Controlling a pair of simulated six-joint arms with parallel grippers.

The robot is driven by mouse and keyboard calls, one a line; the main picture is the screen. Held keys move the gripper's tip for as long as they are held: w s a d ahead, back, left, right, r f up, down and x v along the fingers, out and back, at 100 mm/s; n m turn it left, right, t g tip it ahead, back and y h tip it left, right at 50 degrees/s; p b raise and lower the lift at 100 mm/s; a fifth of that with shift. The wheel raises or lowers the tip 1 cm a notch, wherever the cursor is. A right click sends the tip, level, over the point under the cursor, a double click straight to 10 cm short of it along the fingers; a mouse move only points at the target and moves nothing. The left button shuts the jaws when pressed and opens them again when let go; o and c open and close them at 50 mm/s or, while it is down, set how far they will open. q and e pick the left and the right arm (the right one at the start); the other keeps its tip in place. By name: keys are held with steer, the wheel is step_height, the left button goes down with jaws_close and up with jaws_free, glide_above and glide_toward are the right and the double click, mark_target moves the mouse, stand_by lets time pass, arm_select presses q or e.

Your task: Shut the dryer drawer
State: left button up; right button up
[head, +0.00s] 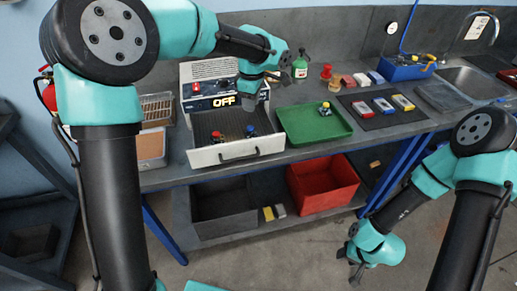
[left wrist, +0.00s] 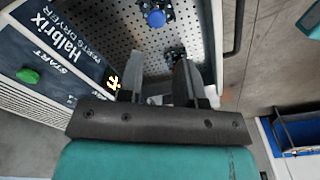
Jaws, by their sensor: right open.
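The parts dryer (head: 205,72) is a white box with a display reading OFF, standing at the left of the bench. Its drawer (head: 225,155) is pulled out, with a dark handle on the front. A red-topped part (head: 216,137) and a blue-topped part (head: 250,130) stand on its perforated floor. In the left wrist view the blue top (left wrist: 155,17), the drawer floor (left wrist: 110,25) and the handle (left wrist: 237,25) show. My left gripper (left wrist: 158,80) is open and empty, above the drawer's right side near the dryer face. My right gripper (head: 355,268) hangs low at the right, away from the drawer.
A green tray (head: 300,135) holding a yellow-topped part (head: 325,108) lies right of the drawer. A dark mat (head: 363,118) with several coloured packs is further right. A green bottle (head: 300,66) stands behind. A grey bin (head: 222,210) and a red bin (head: 325,195) sit on the lower shelf.

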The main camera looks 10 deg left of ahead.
arm_select(q)
steer(key=s+d+f+m+t+y, duration=0.1)
steer(key=s+d+m, duration=0.1)
steer(key=m, duration=0.2)
steer(key=s+d+f+m+t+y, duration=0.1)
steer(key=s+d+m+y, duration=0.1)
steer(key=m, duration=0.3)
steer(key=s+d+f+m+y, duration=0.1)
steer(key=s+d+m, duration=0.1)
steer(key=d+m, duration=0.1)
steer(key=shift+s+m+t, duration=0.2)
steer(key=shift+m+t, duration=0.2)
steer(key=shift+m, duration=0.3)
jaws_close()
steer(key=s+d+f+m+t, duration=0.2)
steer(key=s+d+m+t, duration=0.3)
steer(key=s+d+m, duration=0.4)
steer(key=m, duration=0.7)
steer(key=shift+s+f, duration=0.2)
steer(key=shift+s, duration=0.1)
